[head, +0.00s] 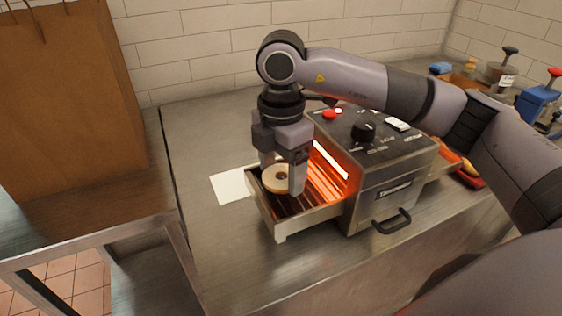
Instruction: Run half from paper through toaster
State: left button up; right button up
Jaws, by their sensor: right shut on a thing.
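A bagel half (275,179), pale with a hole, is at the left end of the toaster's wire feed rack (288,205). My right gripper (283,182) points down over the rack with its fingers around the bagel half, shut on it. I cannot tell whether the half touches the rack. The toaster (388,190) is a steel box with its opening glowing orange just right of the gripper. A white paper sheet (232,187) lies bare on the counter left of the rack. My left gripper is not in view.
A large brown paper bag (75,95) stands at the left. The toaster top has a red button (329,115) and a black knob (363,130). The counter in front of the rack is clear.

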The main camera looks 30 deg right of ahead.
jog(key=shift+f, duration=0.8)
jog(key=o, duration=1.1)
jog(key=shift+c, duration=0.2)
jog(key=shift+r, duration=0.1)
notch_tip(320, 180, up, 5)
jog(key=p, duration=0.3)
jog(key=shift+r, duration=1)
